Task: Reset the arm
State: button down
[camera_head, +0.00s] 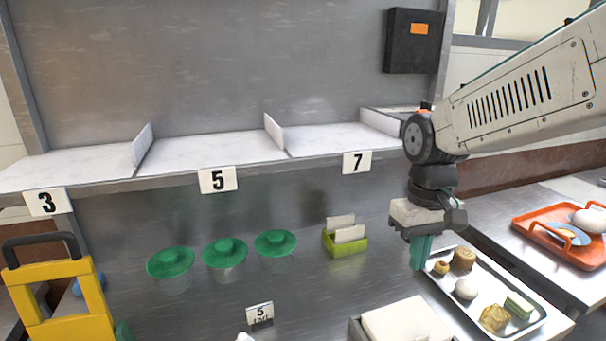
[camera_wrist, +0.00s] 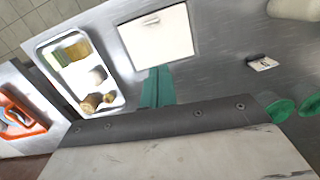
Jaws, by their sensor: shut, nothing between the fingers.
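My gripper (camera_head: 420,254) hangs from my arm at the right of the head view, pointing down. Its green fingers are shut together with nothing between them. They are just left of the metal tray (camera_head: 541,318) of food and above the counter.
A shelf (camera_head: 210,149) with labels 3, 5 and 7 spans the back. An orange tray (camera_head: 555,248) is right; a yellow frame (camera_head: 50,325) is left.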

jog(key=s+d+r+m+t, duration=0.1)
jog(key=s+d, duration=0.1)
jog(key=s, duration=0.6)
jog(key=s+d+r+m+t, duration=0.1)
jog(key=s+r, duration=0.1)
jog(key=s, duration=0.6)
jog(key=shift+s+d+r, duration=0.15)
jog(key=shift+s+d, duration=0.15)
jog(key=shift+d, duration=0.1)
